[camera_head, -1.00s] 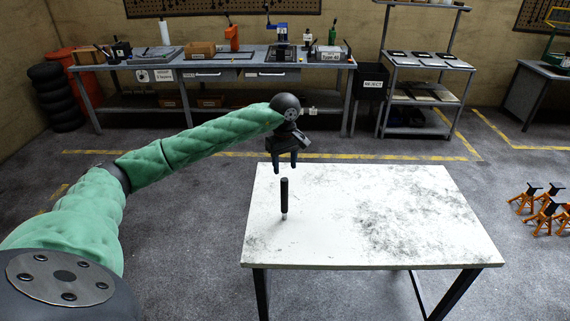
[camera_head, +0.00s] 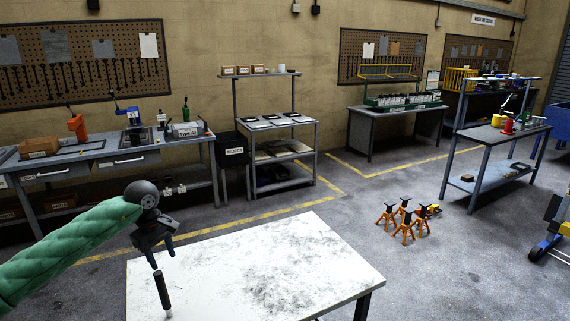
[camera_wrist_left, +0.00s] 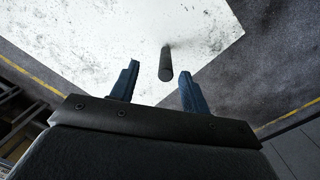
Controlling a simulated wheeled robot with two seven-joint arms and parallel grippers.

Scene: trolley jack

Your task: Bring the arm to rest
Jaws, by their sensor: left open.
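My left arm (camera_head: 75,245) reaches in from the left in the head view, in a green padded sleeve. My left gripper (camera_head: 163,262) is open and empty, pointing down above the left part of the white table. A black rod-like handle (camera_head: 162,291) stands upright on the table just below the fingertips, apart from them. In the left wrist view the handle (camera_wrist_left: 166,64) shows beyond and between the two blue fingers (camera_wrist_left: 158,92). My right gripper is not in view.
The worn white table (camera_head: 290,255) is otherwise bare. Orange jack stands (camera_head: 405,222) are on the floor to its right.

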